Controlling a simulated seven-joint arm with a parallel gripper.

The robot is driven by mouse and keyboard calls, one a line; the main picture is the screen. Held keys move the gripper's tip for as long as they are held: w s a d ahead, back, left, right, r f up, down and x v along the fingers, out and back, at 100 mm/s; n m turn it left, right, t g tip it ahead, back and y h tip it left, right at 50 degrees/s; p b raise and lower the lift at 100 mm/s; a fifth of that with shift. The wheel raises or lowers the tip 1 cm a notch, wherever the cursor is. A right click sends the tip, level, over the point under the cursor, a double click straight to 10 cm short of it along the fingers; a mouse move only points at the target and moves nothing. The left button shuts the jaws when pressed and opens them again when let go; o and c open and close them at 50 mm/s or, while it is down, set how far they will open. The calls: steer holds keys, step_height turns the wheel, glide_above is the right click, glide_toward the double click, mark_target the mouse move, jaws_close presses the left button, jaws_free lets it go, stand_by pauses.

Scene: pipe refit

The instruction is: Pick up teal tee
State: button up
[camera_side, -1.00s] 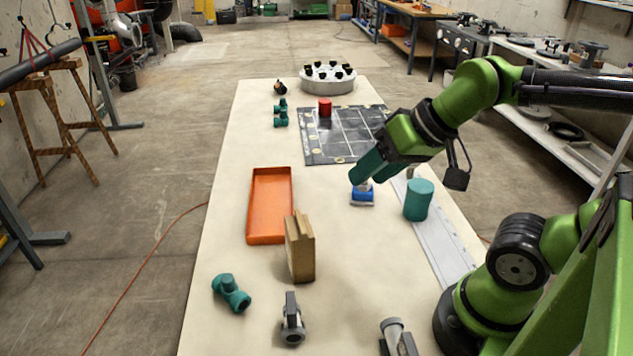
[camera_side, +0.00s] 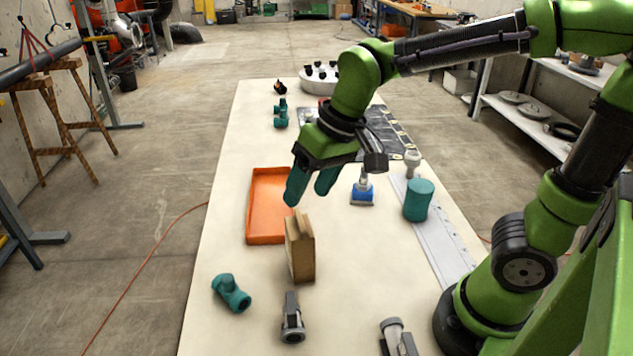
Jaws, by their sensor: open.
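A teal tee (camera_side: 231,293) lies on the table at the front left, in front of the orange tray. Another teal fitting (camera_side: 281,114) with several branches stands at the far left of the table; its exact shape is too small to tell. My gripper (camera_side: 308,196) is open and empty, with its two teal fingers pointing down. It is in the air over the right edge of the orange tray, behind the wooden block, and to the right of and beyond the front teal tee.
The orange tray (camera_side: 251,205) looks empty. A wooden block (camera_side: 301,250) stands upright near it. Grey fittings (camera_side: 292,320) (camera_side: 396,338) lie at the front. A blue-based part (camera_side: 362,193) and a teal cylinder (camera_side: 418,200) stand right. A white round holder (camera_side: 316,80) is at the back.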

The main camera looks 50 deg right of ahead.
mark_target(227, 277)
steer(key=w+a+f+g+h, duration=0.25)
steer(key=w+a+f, duration=0.25)
steer(key=w+a, duration=0.65)
steer(key=shift+n+g, duration=0.3)
steer(key=shift+g, duration=0.15)
steer(key=f, duration=1.1)
steer(key=shift+s+a, duration=0.35)
steer(key=shift+a, duration=0.05)
steer(key=shift+s+f, duration=0.2)
steer(key=shift+f, duration=1.15)
steer(key=shift+s+f, duration=0.15)
steer(key=shift+f, duration=1.15)
steer(key=shift+c, duration=0.3)
